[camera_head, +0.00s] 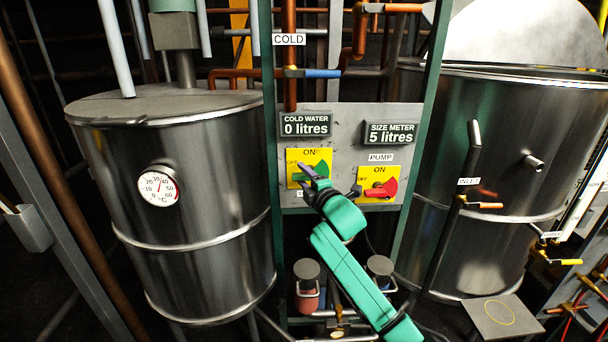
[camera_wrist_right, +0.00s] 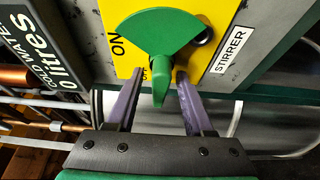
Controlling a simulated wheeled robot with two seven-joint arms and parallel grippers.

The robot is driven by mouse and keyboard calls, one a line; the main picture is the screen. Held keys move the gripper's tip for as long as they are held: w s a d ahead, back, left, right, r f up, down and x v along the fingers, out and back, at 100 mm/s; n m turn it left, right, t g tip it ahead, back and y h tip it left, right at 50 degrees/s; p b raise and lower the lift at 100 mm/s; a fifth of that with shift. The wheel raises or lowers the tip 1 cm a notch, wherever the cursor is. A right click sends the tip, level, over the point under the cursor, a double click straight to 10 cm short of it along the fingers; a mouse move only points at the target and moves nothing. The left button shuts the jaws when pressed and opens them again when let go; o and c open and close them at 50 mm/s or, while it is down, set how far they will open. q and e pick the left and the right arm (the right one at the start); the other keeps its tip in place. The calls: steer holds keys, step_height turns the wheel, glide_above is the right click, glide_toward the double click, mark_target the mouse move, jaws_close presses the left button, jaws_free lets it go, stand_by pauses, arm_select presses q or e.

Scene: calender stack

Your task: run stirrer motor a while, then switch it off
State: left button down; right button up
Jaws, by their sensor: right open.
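The stirrer switch is a green knob (camera_head: 322,169) on a yellow plate marked ON at the top. Its handle points left, to the OFF side. In the wrist view the green knob (camera_wrist_right: 160,45) is close up beside the STIRRER label (camera_wrist_right: 229,49). My right gripper (camera_head: 308,172) is open, with its purple fingers (camera_wrist_right: 157,88) apart on either side of the knob's handle; I cannot tell whether they touch it. A motor-like grey-green block (camera_head: 174,30) stands on the left tank's lid. My left gripper is out of view.
A red PUMP switch (camera_head: 381,189) sits just right, its handle toward OFF. Displays above read 0 litres (camera_head: 305,124) and 5 litres (camera_head: 391,132). Steel tanks stand left (camera_head: 200,240) and right (camera_head: 500,130). Green posts flank the panel.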

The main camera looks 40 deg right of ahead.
jaws_close()
steer(key=shift+b, duration=0.35)
steer(key=m+t+b, duration=0.1)
steer(key=m+b, duration=0.2)
steer(key=shift+s+m+h, duration=0.1)
steer(key=shift+m+h, duration=0.3)
steer(key=m+b, duration=0.1)
steer(key=m, duration=0.1)
steer(key=m+t+h+b, duration=0.1)
steer(key=m+b, duration=0.1)
steer(key=m+h+b, duration=0.1)
steer(key=m+b, duration=0.1)
steer(key=shift+s+d+r, duration=0.1)
steer(key=shift+d+r, duration=0.1)
steer(key=shift+r, duration=0.05)
steer(key=m+h+b, duration=0.1)
steer(key=m+b, duration=0.1)
steer(key=m, duration=0.1)
steer(key=m+h+b, duration=0.2)
steer(key=m, duration=0.1)
steer(key=shift+s+d+r+m, duration=0.1)
steer(key=shift+d+r+m, duration=0.1)
steer(key=shift+m, duration=0.1)
steer(key=shift+s+d+m+g+h+b, duration=0.15)
steer(key=shift+m+g+h+b, duration=0.4)
steer(key=shift+m, duration=0.95)
steer(key=shift+s+d+m+g+h+b, duration=0.1)
steer(key=shift+m+g+h+b, duration=0.15)
steer(key=shift+m+h+b, duration=0.9)
steer(key=shift+m+p, duration=0.45)
